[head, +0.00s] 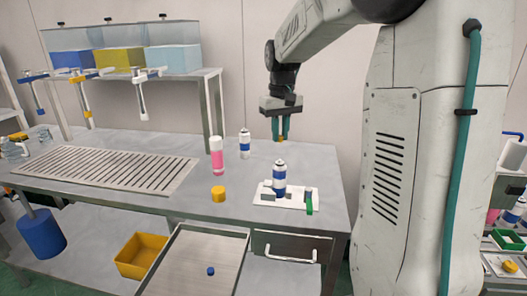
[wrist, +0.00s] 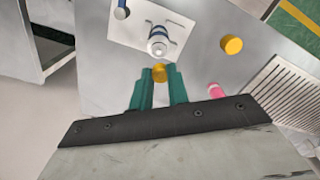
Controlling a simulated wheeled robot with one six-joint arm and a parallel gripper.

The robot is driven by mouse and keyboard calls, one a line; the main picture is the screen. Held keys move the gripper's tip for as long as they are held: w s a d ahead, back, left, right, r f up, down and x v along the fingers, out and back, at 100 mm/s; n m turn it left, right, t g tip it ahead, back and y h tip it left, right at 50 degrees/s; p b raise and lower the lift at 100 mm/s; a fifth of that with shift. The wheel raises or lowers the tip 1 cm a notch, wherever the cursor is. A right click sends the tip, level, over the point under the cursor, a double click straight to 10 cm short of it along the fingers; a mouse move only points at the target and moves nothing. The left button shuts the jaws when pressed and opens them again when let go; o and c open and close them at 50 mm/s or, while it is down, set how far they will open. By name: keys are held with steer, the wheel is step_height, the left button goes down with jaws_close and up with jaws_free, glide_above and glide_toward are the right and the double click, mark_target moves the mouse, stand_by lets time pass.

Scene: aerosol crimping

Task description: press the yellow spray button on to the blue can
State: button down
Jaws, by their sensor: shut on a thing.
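The blue can (head: 279,178), white with a blue band, stands upright on a white plate (head: 262,196) near the table's right end. In the wrist view the can (wrist: 158,43) is seen from above, with a pale top and no button on it. My gripper (head: 280,137) is above the table behind the can, pointing down. In the wrist view its green fingers (wrist: 160,82) are shut on the small yellow spray button (wrist: 159,73). The button appears close to the can's top in that view, but in the head view it is apart from it.
A pink can (head: 217,160), another blue-banded can (head: 244,146) and a yellow cap (head: 218,194) stand left of the plate. A green piece (head: 309,206) sits at the plate's right edge. A slotted grate (head: 105,170) covers the table's left. An open drawer (head: 190,268) juts out in front.

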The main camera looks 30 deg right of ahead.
mark_target(280, 162)
steer(key=shift+d+f, duration=0.15)
steer(key=shift+f, duration=2.85)
steer(key=shift+s, duration=0.1)
steer(key=c, duration=0.7)
jaws_free()
steer(key=shift+r, duration=3.55)
steer(key=shift+c, duration=0.3)
